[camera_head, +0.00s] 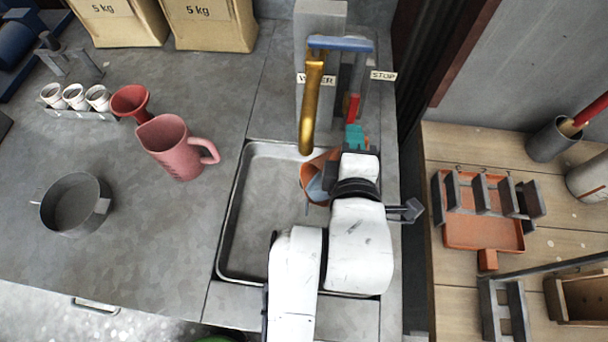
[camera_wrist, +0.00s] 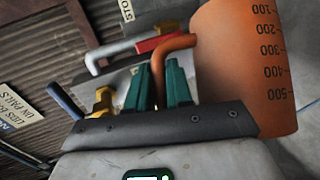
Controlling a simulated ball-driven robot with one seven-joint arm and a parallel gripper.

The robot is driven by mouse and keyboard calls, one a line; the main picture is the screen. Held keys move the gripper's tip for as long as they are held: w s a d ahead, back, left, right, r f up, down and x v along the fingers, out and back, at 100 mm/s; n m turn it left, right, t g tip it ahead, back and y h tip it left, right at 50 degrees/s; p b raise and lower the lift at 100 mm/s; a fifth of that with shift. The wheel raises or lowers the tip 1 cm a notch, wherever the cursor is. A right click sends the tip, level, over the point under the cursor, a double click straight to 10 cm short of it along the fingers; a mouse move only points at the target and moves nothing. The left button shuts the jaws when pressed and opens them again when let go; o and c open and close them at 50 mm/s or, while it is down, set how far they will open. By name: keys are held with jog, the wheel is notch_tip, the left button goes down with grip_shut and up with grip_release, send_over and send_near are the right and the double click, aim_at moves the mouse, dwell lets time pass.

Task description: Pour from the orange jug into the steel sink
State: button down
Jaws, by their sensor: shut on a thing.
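The orange jug (camera_head: 308,180), with a black scale on its side in the wrist view (camera_wrist: 243,65), is held over the upper right part of the steel sink (camera_head: 236,210). Its mouth shows partly in the head view, with something blue-grey inside; it looks tilted, but how far I cannot tell. My gripper (camera_head: 354,138) has teal fingers, which also show in the wrist view (camera_wrist: 158,90), shut on the jug's handle. My white wrist hides part of the jug and the sink's right side. I see no stream leaving the jug.
A brass tap spout (camera_head: 311,105) reaches over the sink close to the jug. A pink jug (camera_head: 172,150), a red funnel (camera_head: 130,101), small white cups (camera_head: 74,96) and a grey pot (camera_head: 74,203) stand on the counter to the left. A wooden bench (camera_head: 455,270) is at right.

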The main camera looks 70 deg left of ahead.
aim_at(338, 155)
jog(key=shift+s+d+f+n+t+y+b, duration=0.25)
jog(key=shift+s+b, duration=0.3)
jog(key=shift+b, duration=0.7)
jog(key=shift+s+d+f+n+t+y+b, duration=0.1)
jog(key=shift+s+f+n+t+y+b, duration=0.3)
jog(key=shift+b, duration=0.85)
jog(key=shift+s+d+n+y+b, duration=0.25)
jog(key=shift+s+n+b, duration=0.2)
jog(key=shift+s+b, duration=0.7)
dwell(0.8)
jog(key=shift+w+r, duration=0.1)
jog(key=shift+w, duration=0.2)
